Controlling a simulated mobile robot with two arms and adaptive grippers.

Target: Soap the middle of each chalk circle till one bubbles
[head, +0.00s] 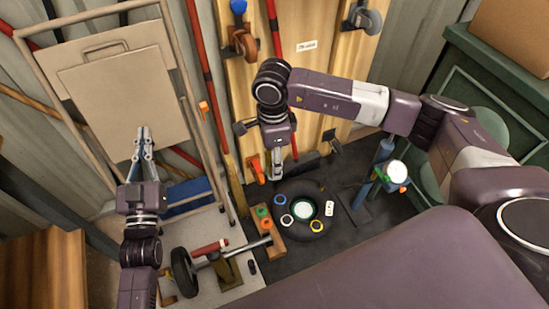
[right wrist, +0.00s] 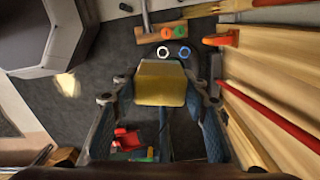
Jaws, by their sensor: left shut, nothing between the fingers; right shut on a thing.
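A black tyre-like ring (head: 292,232) lies on the dark floor in the head view. Small blue (head: 280,199), white (head: 287,219) and yellow (head: 316,226) rings lie on or by it; I cannot tell which are chalk. A white round dish (head: 303,210) sits in its middle. My right gripper (head: 278,170) hangs above and left of the tyre in the picture. In the right wrist view it is shut on a yellow block (right wrist: 160,84); white (right wrist: 163,52) and blue (right wrist: 184,52) rings show beyond. My left gripper (head: 143,132) is shut and empty before a brown board.
A wooden block with green (head: 262,212) and orange (head: 266,223) rings lies left of the tyre. A trolley with a brown board (head: 125,95) stands left. A blue stand with a white disc (head: 398,173) and green cabinet (head: 500,70) stand right. Wooden planks lean behind.

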